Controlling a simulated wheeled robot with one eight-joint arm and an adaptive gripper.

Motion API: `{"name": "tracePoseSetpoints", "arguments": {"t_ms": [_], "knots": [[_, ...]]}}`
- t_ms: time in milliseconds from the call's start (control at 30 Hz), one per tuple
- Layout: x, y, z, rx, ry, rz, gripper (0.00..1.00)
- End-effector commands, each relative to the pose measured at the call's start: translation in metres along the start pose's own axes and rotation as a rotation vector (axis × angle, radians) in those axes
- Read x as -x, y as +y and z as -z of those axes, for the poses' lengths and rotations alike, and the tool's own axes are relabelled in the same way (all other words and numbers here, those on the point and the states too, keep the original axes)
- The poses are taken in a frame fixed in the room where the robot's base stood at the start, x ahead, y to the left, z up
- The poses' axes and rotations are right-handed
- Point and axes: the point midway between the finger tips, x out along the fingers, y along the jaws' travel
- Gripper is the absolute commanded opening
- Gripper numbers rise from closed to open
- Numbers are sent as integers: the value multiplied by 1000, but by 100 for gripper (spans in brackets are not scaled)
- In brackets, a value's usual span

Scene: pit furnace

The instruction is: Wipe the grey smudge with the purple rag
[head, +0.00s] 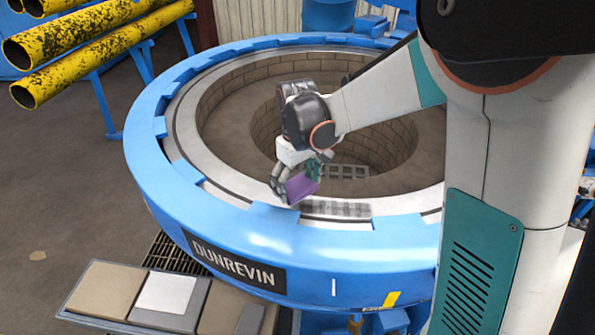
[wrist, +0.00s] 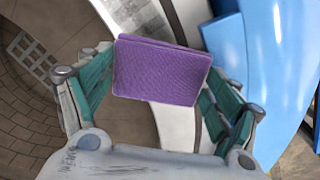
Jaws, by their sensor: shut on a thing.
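My gripper (head: 292,185) is shut on the purple rag (head: 301,186), above the inner pale rim of the pit furnace. In the wrist view the folded rag (wrist: 162,72) sits between the two green-padded fingers of my gripper (wrist: 158,85). The grey smudge (head: 336,209) is a dark patch on the pale rim, just right of and below the rag in the head view. It also shows as a grey patch at the top of the wrist view (wrist: 138,14). I cannot tell whether the rag touches the rim.
The blue outer ring (head: 215,215) with the DUNREVIN plate surrounds the brick-lined pit (head: 262,130), which is open behind my gripper. Yellow pipes (head: 90,45) lie on a blue rack at the left. A tray of flat tiles (head: 168,293) stands in front.

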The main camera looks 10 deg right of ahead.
Motion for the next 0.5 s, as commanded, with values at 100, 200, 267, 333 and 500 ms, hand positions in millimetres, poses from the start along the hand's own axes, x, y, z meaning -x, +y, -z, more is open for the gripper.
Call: {"name": "tracePoseSetpoints", "arguments": {"t_ms": [100, 200, 267, 333, 500], "knots": [[14, 0, 2, -1, 0, 0, 61], [22, 0, 3, -1, 0, 0, 61], [26, 0, 3, -1, 0, 0, 61], [28, 0, 4, -2, 0, 0, 61], [28, 0, 4, -2, 0, 0, 61]]}}
